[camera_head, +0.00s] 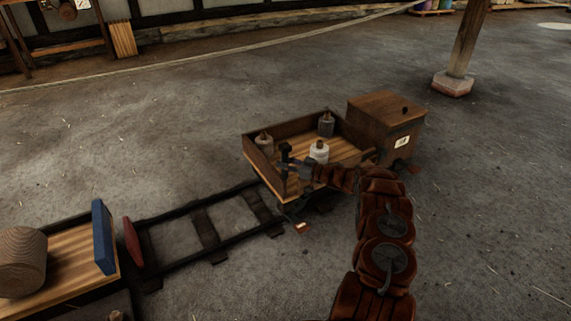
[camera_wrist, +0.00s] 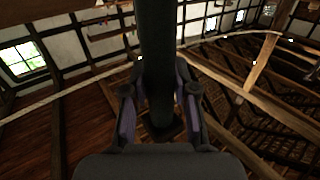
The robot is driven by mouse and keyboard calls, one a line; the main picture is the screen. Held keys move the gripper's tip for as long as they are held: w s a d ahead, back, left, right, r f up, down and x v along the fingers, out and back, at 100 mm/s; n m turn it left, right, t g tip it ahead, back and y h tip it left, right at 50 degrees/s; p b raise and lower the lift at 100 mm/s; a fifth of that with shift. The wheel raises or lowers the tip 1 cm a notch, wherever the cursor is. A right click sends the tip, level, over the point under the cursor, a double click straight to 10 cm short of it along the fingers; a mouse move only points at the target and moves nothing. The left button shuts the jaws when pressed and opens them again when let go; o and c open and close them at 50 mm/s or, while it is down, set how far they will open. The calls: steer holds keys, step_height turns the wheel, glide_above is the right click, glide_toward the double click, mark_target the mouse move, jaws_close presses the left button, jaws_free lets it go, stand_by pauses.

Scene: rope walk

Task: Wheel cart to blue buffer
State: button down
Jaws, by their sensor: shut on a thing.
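The wooden cart (camera_head: 262,181) stands on the rails right of centre in the head view. It carries three small spools or jars and has a boxy cabin at its right end. My gripper (camera_head: 290,163) is at the cart's near left corner, shut on a dark upright post (camera_wrist: 158,45). In the wrist view the post runs up between the two fingers of my gripper (camera_wrist: 160,105). The blue buffer (camera_head: 103,237) is an upright blue board at the left, apart from the cart. My arm hides part of the cart's near side.
A post on a block (camera_head: 453,84) stands at the back right.

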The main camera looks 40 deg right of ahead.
steer(key=shift+d+r, duration=0.15)
steer(key=shift+d, duration=0.1)
steer(key=c, duration=0.9)
jaws_free()
steer(key=v, duration=1.2)
